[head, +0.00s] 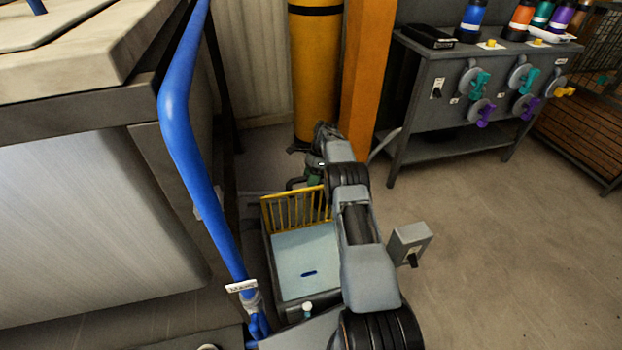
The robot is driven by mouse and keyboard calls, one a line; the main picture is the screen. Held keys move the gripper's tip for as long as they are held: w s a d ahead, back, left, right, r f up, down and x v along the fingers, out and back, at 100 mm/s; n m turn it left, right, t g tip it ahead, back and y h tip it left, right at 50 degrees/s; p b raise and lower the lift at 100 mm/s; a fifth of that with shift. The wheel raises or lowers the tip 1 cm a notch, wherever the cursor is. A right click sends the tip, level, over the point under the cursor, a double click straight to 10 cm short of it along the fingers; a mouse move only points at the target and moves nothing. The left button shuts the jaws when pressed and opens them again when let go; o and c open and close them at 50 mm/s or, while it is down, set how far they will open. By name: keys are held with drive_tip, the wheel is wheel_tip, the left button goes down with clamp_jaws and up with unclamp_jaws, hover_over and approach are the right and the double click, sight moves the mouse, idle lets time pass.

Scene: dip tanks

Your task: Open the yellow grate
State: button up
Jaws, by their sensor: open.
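The yellow grate (294,209) is a row of thin upright bars at the far end of a grey tank (269,262). It looks raised, standing up from the tank's rim, and its right end is next to my arm. The tank has a flat pale blue surface (303,262) with a small dark blue mark on it. My gripper (322,135) is open, small and dark at the far end of my arm, beyond the grate and apart from it. Its fingertips are hard to make out, and my arm hides part of the tank's right side.
A blue pipe (180,120) runs down close on the left, beside a large pale tank (80,220). A yellow cylinder (314,70) and an orange post (368,80) stand behind. A grey switch box (409,243) is right of my arm. Floor at right is clear before a valve bench (470,100).

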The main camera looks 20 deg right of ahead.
drive_tip(key=shift+r, duration=0.15)
drive_tip(key=shift+r, duration=0.3)
wheel_tip(320, 180, up, 3)
drive_tip(key=shift+f+p, duration=0.15)
drive_tip(key=shift+p, duration=0.5)
drive_tip(key=s+a+r+p, duration=0.1)
drive_tip(key=s+r+p, duration=0.1)
drive_tip(key=s+r, duration=0.2)
drive_tip(key=s+a+r+p, duration=0.1)
drive_tip(key=s+r+p, duration=0.2)
drive_tip(key=s, duration=0.6)
wheel_tip(320, 180, up, 2)
drive_tip(key=shift+s+a+r, duration=0.25)
drive_tip(key=shift+s+a, duration=0.05)
drive_tip(key=shift+s, duration=0.1)
drive_tip(key=shift+c, duration=0.5)
